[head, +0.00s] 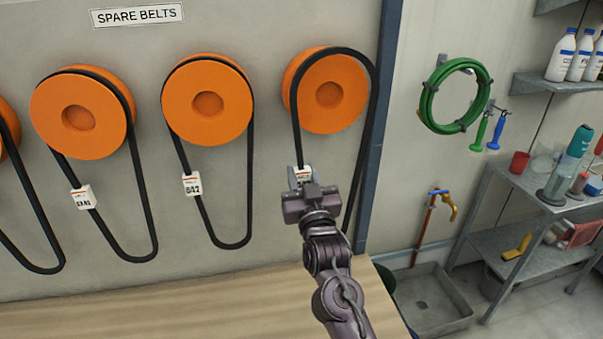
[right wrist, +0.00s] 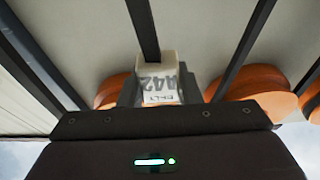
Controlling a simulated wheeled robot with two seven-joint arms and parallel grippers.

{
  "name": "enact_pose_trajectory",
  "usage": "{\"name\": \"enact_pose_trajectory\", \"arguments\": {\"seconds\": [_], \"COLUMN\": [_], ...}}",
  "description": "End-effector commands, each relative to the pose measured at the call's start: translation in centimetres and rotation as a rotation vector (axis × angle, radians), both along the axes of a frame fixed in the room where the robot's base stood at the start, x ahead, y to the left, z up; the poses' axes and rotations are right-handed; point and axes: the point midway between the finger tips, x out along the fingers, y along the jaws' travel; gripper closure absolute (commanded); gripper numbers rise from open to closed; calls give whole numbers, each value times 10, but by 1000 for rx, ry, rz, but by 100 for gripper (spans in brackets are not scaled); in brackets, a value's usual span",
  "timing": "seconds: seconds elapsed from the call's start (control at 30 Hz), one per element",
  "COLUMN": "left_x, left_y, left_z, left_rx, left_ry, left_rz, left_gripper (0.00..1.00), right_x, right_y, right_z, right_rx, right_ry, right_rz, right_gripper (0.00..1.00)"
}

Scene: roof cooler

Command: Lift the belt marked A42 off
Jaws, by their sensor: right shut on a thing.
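The rightmost black belt (head: 372,110) is at the rightmost orange wheel (head: 328,95). Its upper loop appears in front of the wheel's face and shifted right, with orange showing outside its left strand. Whether it still touches the wheel I cannot tell. Its white tag (head: 303,174) shows just above my right gripper (head: 306,184). My right gripper is shut on this belt at the tag. The belt's lower end is partly hidden behind my arm. My left gripper is not in view.
Other belts hang on orange wheels to the left, one tagged B42 (head: 191,184). A blue post (head: 379,130) stands close right of the held belt. A wooden bench top (head: 200,305) lies below. A green hose (head: 487,85) and metal shelves (head: 500,180) are further right.

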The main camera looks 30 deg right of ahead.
Motion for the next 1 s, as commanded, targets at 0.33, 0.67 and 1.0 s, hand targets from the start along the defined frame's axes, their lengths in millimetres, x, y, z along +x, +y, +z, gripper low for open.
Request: {"name": "enact_pose_trajectory", "arguments": {"seconds": [0.33, 0.67, 1.0], "left_x": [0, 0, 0], "left_y": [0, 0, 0], "left_z": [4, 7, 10], "left_rx": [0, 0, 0], "left_ry": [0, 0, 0], "left_rz": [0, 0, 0], "left_gripper": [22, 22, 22], "right_x": [-14, -27, -40], "right_y": [4, 7, 10], "right_z": [2, 3, 5], "right_rx": [0, 0, 1], "right_ry": [-1, -1, -2], "right_rz": [1, 0, -1], "right_gripper": [100, 100, 100]}}
